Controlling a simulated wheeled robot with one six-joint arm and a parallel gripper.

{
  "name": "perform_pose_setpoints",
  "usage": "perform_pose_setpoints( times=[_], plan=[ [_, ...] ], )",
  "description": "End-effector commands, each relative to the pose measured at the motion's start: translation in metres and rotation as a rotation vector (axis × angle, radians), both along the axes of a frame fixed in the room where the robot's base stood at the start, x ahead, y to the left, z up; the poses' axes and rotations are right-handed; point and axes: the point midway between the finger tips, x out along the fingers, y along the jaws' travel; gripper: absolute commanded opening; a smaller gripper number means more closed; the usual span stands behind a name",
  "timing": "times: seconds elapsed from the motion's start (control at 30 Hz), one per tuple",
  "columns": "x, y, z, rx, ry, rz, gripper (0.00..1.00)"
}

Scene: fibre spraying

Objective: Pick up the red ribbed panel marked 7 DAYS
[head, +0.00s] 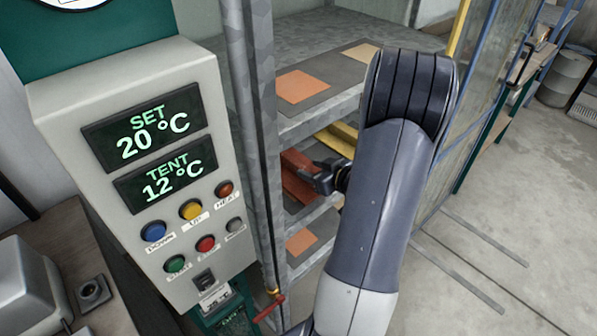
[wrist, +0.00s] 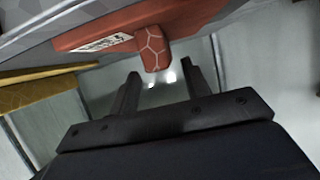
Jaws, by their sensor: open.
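A red panel (head: 297,182) lies on a middle shelf of the rack in the head view, partly hidden behind my gripper. In the wrist view the red panel (wrist: 185,18) spans the top, with a white label on its edge and a tab with a pale honeycomb pattern (wrist: 152,48). The label is too small and slanted to read. My gripper (head: 322,176) is at the panel's near end. In the wrist view my gripper (wrist: 163,80) is open and empty, its fingers just below the tab, which lies roughly between them in the picture. I cannot tell whether they touch it.
A yellow panel (head: 340,138) lies beside the red one, also at the left in the wrist view (wrist: 40,92). Orange squares mark the shelf above (head: 303,87) and the shelf below (head: 300,242). Rack posts (head: 262,150) and a control box (head: 150,80) stand left. Floor at right is open.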

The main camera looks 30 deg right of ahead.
Motion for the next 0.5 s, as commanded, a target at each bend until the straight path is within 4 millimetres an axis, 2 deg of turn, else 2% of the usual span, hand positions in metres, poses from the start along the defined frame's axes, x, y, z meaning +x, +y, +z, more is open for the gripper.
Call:
perform_pose_setpoints(
  times=[0.1,0.23,0.5],
  plan=[
    [0.016,0.008,-0.01,0.003,0.002,0.004,0.45],
    [0.029,0.009,-0.015,0.0,0.001,0.003,0.45],
    [0.032,0.008,-0.016,0.0,0.0,0.0,0.45]
  ],
)
